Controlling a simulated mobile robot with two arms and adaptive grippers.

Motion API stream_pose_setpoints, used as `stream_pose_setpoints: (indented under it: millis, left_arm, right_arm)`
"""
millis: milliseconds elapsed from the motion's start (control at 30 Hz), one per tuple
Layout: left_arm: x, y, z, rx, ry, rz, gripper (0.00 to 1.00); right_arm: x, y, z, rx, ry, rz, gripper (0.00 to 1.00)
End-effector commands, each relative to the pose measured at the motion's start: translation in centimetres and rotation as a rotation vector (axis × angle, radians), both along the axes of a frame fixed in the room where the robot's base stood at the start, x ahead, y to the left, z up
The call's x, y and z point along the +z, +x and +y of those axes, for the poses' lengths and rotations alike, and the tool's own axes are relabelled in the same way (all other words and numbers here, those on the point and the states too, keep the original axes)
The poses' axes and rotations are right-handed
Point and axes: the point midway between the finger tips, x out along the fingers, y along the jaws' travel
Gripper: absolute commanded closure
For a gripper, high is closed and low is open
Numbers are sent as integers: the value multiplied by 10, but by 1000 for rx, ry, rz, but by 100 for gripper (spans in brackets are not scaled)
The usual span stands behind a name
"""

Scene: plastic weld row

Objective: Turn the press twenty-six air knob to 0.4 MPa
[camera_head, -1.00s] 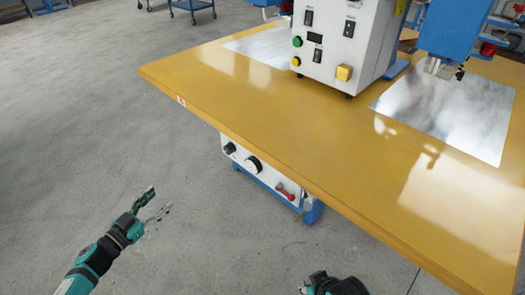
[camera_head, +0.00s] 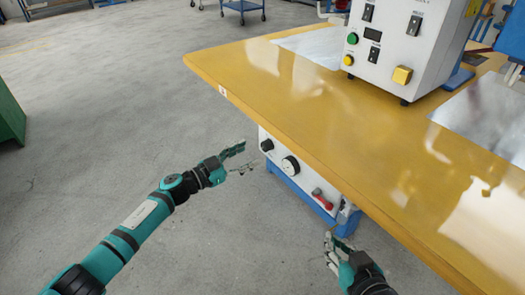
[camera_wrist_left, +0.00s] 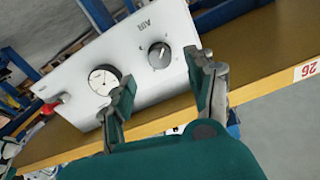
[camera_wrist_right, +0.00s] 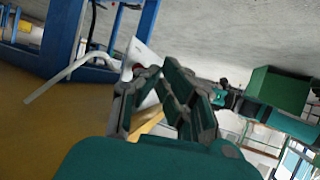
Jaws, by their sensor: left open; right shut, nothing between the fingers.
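The air knob (camera_head: 267,145) is a dark knob on the white panel (camera_head: 298,171) under the yellow table's edge. In the left wrist view the knob (camera_wrist_left: 159,55) is grey with a pale pointer mark, beside the upside-down word AIR. The round gauge (camera_head: 290,166) sits next to it and also shows in the left wrist view (camera_wrist_left: 104,79); its reading is too small to tell. My left gripper (camera_head: 241,160) is open and empty, a short way left of the knob, apart from it. My right gripper (camera_head: 331,248) is shut and empty, below the table's near edge.
The yellow table (camera_head: 300,100) overhangs the panel and bears a white control box (camera_head: 398,45). A red-handled valve (camera_head: 322,198) is at the panel's right end. A label 26 (camera_wrist_left: 306,70) is on the table edge.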

Motion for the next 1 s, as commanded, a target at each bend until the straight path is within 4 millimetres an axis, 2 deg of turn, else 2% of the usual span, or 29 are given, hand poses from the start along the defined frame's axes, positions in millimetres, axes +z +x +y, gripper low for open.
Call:
stream_pose_setpoints:
  millis: [200, 500, 700, 933, 1000]
  left_arm:
    - [-2, 19, -27, 0, -1, -2, 44]
    - [-1, 34, -48, 0, 0, 0, 44]
    - [0, 38, -52, 0, 2, -1, 44]
    - [0, 38, -52, 0, 1, 0, 44]
    - [0, 38, -52, 0, 1, -1, 52]
  right_arm:
    - [38, 21, 12, 16, 59, -245, 100]
    - [84, 29, 20, 32, 122, -495, 100]
    - [96, 28, 22, 35, 137, -550, 100]
    - [97, 28, 22, 35, 138, -554, 100]
    - [97, 28, 22, 35, 138, -553, 100]
